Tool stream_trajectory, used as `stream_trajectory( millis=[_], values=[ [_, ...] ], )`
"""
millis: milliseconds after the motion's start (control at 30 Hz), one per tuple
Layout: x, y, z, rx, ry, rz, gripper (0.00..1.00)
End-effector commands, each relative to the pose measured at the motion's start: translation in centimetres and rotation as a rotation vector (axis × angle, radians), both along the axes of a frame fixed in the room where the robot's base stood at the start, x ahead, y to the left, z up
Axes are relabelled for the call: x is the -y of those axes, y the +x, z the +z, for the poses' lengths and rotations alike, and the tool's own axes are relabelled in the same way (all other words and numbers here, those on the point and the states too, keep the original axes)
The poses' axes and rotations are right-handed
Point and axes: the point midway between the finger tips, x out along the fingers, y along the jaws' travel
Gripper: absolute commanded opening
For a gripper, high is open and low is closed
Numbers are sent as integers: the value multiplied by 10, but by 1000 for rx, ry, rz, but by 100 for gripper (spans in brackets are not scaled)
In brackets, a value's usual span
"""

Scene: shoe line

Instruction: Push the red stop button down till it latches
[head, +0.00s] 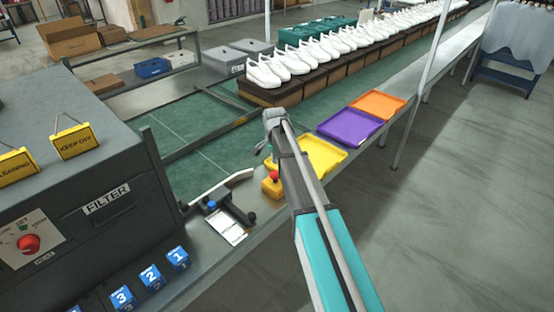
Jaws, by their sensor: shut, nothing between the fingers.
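The red stop button (274,176) sits on top of a small yellow box (271,188) at the near edge of the line, in the middle of the head view. My arm reaches up from the bottom, just right of the box. My gripper (266,156) shows as a small grey shape at the arm's far end. It is shut and empty, and in the picture it lies just above the button. I see a gap between them, but cannot tell the height. The button looks raised, though it is too small to be sure.
A black clamp device with a blue knob (211,206) stands left of the box. Yellow (322,154), purple (350,127) and orange (377,104) trays lie to the right. A dark filter machine (110,209) with a red dial (29,243) fills the left. White shoes (300,57) line the belt behind.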

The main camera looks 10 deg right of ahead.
Motion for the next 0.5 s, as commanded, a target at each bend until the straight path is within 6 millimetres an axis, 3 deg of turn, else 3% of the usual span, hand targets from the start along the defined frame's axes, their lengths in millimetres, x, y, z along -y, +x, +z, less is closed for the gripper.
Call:
stream_trajectory(
  millis=[500],
  values=[
    [0,1,-43,0,0,0,0]
  ],
)
